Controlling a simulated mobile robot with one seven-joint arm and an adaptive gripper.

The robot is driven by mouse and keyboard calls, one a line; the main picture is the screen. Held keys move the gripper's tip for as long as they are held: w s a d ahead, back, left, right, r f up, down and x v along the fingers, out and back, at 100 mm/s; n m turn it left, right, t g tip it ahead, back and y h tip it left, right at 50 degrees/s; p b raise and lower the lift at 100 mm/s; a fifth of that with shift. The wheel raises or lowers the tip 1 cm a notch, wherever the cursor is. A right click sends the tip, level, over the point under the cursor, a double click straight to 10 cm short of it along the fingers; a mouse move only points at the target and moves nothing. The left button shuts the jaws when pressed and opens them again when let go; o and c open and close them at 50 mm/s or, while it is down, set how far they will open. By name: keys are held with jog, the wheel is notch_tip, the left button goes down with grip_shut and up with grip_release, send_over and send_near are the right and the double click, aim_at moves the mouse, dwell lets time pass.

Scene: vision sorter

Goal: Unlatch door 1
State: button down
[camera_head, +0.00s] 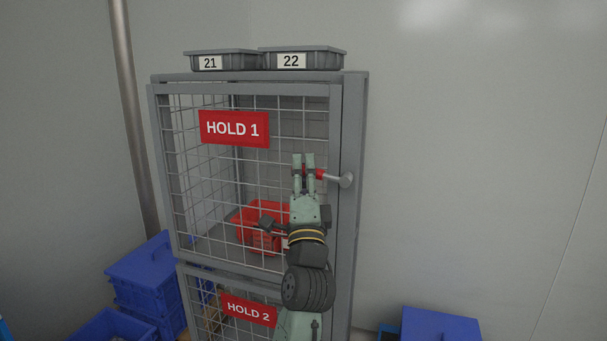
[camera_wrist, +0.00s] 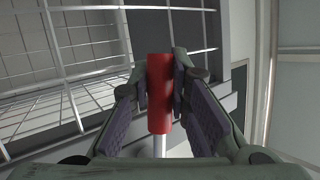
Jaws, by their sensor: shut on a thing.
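Door 1 is the upper wire-mesh door with a grey frame and a red HOLD 1 sign (camera_head: 235,128). It looks shut against the cabinet. Its latch handle has a red grip and a grey lever (camera_head: 338,179) at the door's right edge, pointing left. My gripper (camera_head: 309,172) is at the handle, in front of the mesh. In the wrist view, the red grip (camera_wrist: 159,92) lies between my two fingers, which are closed on it. Part of the grip is hidden by the fingers in the head view.
Red bins (camera_head: 262,228) sit inside behind the mesh. Below is the door with the HOLD 2 sign (camera_head: 248,309). Grey trays 21 (camera_head: 222,62) and 22 (camera_head: 301,60) stand on top. Blue crates (camera_head: 152,270) are at the lower left, another blue box (camera_head: 440,325) at the lower right.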

jog(key=m+h, duration=0.1)
jog(key=r+m+h, duration=0.1)
jog(key=m+h, duration=0.1)
jog(key=r+m+h, duration=0.1)
jog(key=m, duration=0.1)
jog(key=shift+s+d+h, duration=0.1)
jog(key=shift+h, duration=0.2)
jog(key=shift+s+d+r+m+g+h+b, duration=0.1)
jog(key=shift+d+r+m+g+h+b, duration=0.25)
jog(key=shift+m+h, duration=1.15)
jog(key=shift+s+d+r+m+g+h+b, duration=0.2)
jog(key=shift+d+r+m+h, duration=0.3)
jog(key=shift+m+h, duration=1.05)
jog(key=shift+d+r+m+g+h+b, duration=0.45)
jog(key=shift+m+h, duration=0.6)
jog(key=shift+m, duration=0.9)
jog(key=shift+a+r, duration=0.15)
jog(key=shift+a, duration=0.05)
jog(key=c, duration=1.8)
grip_release()
jog(key=v, duration=1.2)
